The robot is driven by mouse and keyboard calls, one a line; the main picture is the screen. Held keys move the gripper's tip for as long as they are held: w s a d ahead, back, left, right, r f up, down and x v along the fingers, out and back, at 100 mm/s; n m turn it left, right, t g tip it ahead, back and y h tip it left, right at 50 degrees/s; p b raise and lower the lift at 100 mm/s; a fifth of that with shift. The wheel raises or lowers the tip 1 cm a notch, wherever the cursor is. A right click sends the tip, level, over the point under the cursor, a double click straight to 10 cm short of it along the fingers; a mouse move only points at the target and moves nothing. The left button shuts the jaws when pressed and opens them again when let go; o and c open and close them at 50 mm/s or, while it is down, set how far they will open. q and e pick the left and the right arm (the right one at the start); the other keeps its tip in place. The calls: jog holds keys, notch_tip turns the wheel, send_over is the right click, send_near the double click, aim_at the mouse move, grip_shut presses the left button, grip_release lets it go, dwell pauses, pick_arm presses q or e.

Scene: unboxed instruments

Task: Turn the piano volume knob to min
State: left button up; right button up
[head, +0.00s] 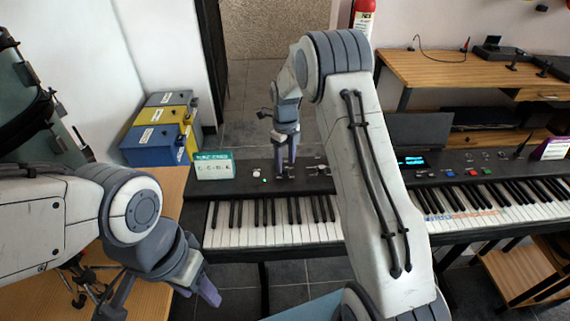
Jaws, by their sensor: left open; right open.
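The piano (225,188) is a black keyboard with white and black keys, in the middle of the head view and running right behind my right arm. Small light controls (256,172) sit on its top panel at the left. I cannot tell which one is the volume knob, or its setting. My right gripper (285,160) points down over this panel, just right of those controls, with its fingers a little apart and nothing seen between them. Whether it touches the panel is unclear.
A teal-and-white card (213,166) stands at the piano's left end. Blue and yellow boxes (160,136) stand behind the wooden table (172,190) at the left. A wooden desk (440,70) stands at the back right.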

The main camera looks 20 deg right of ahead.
jog(key=shift+f, duration=1)
jog(key=shift+c, duration=0.3)
grip_shut()
